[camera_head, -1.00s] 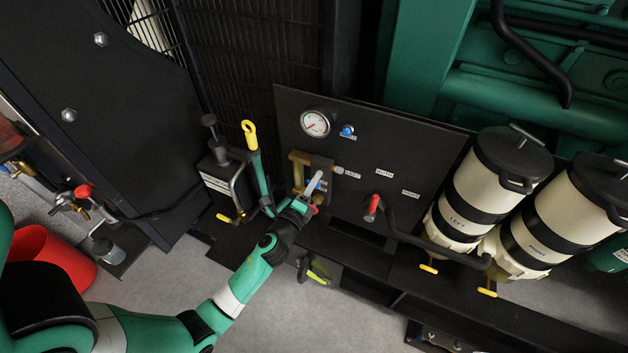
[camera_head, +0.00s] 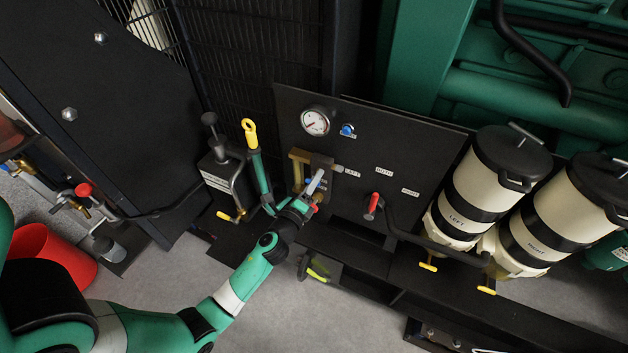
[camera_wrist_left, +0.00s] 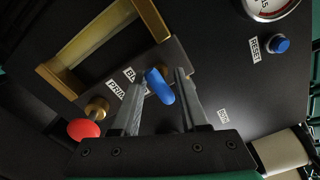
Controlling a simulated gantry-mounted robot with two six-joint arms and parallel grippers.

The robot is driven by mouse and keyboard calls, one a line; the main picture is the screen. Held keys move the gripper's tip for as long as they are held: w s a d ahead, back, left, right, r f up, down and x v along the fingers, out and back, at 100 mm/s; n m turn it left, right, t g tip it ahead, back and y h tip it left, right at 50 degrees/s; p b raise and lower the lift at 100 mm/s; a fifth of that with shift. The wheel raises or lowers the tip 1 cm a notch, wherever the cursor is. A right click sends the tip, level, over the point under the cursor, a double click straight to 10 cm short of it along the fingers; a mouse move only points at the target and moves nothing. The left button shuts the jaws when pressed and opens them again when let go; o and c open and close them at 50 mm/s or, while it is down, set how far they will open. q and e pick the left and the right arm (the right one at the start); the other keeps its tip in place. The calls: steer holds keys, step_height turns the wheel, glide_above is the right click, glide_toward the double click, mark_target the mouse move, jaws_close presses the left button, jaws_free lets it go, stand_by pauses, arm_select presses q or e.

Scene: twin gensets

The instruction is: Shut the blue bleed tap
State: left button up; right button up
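The blue bleed tap (camera_wrist_left: 160,86) shows in the left wrist view as a rounded blue lever on a small dark block, beside a partly covered label. My left gripper (camera_wrist_left: 157,98) is open, with one grey finger on each side of the blue tap and a visible gap to the right finger. In the head view my left gripper (camera_head: 315,184) is at the block on the black panel, and it mostly hides the tap. A red knob (camera_wrist_left: 84,129) on a brass stem sits left of the fingers, beside a label reading PRIM. My right gripper is not in view.
A brass-framed sight glass (camera_wrist_left: 92,50) stands close to the left finger. The black panel (camera_head: 420,150) carries a gauge (camera_head: 315,123), a blue reset button (camera_head: 347,130) and a red-handled lever (camera_head: 374,203). A yellow-ringed dipstick (camera_head: 250,135) stands left of my gripper.

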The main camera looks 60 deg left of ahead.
arm_select(q)
steer(key=v, duration=1.1)
steer(key=shift+s+d+b, duration=0.15)
steer(key=shift+s+b, duration=0.1)
steer(key=shift+b, duration=0.15)
